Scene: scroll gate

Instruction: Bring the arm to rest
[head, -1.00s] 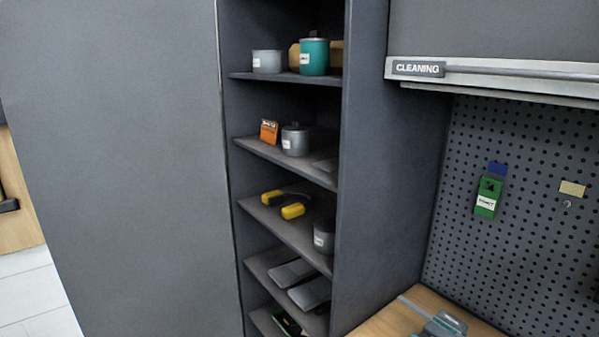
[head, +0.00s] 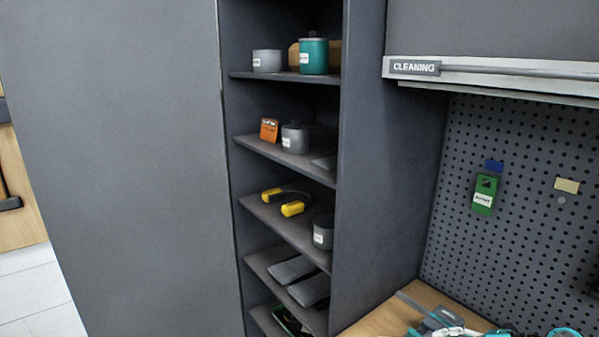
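Neither of my grippers can be made out in the head view. At the bottom right edge a cut-off teal and dark round part (head: 565,332) shows over the bench; I cannot tell whether it belongs to my arm. Beside it a grey and teal item (head: 440,322) lies on the wooden bench top (head: 385,318), partly cut off by the frame edge.
A tall grey shelf unit (head: 385,190) holds a teal canister (head: 313,56), grey canisters (head: 267,61), an orange box (head: 269,129) and yellow-ended headphones (head: 292,209). A large grey panel (head: 120,160) stands left. A pegboard (head: 530,230) with a green packet (head: 485,194) is right.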

